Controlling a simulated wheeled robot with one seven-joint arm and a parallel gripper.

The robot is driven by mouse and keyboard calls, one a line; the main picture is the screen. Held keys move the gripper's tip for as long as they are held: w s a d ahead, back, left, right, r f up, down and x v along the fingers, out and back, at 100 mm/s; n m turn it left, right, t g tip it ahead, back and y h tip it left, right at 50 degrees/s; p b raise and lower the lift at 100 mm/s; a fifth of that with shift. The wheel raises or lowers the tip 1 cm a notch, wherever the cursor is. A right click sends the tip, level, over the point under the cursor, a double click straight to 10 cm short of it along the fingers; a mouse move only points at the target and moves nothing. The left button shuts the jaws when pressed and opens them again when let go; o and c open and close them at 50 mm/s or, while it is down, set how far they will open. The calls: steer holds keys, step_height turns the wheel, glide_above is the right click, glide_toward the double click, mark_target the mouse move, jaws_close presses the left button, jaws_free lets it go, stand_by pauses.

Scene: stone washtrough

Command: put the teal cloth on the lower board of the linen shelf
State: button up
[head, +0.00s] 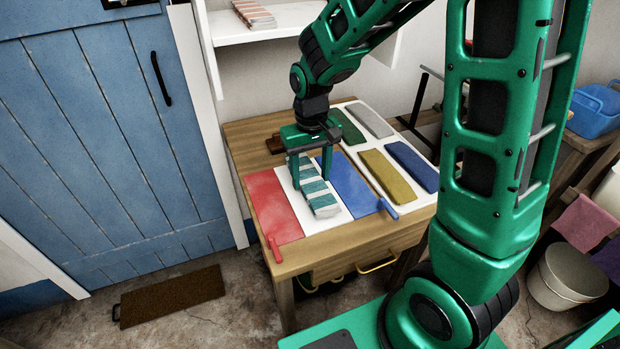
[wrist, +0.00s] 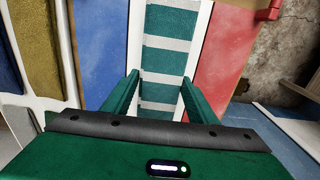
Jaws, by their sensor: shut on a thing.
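The teal cloth (head: 318,197) is a folded strip with teal and pale stripes. It lies in the white gap between a red panel (head: 273,205) and a blue panel (head: 352,188) on the wooden table. My gripper (head: 311,181) points down over it and is shut on it, one finger on each side. In the wrist view the cloth (wrist: 168,60) runs between the fingers (wrist: 160,85). I cannot tell whether it is lifted clear. The white linen shelf (head: 285,32) is on the wall behind the table; one board shows, with a red-striped cloth (head: 254,13) on it.
Green (head: 346,127), grey (head: 371,120), olive (head: 387,175) and blue (head: 412,166) folded pieces lie in white compartments to the right. The panels have small handles at the front. A blue door (head: 110,140) is at left, with a brown mat (head: 172,297) on the floor.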

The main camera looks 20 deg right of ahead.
steer(key=shift+f, duration=0.85)
steer(key=shift+f, duration=0.2)
steer(key=o, duration=1.1)
steer(key=r, duration=0.7)
steer(key=a+r, duration=0.1)
steer(key=r, duration=0.2)
steer(key=shift+r, duration=0.4)
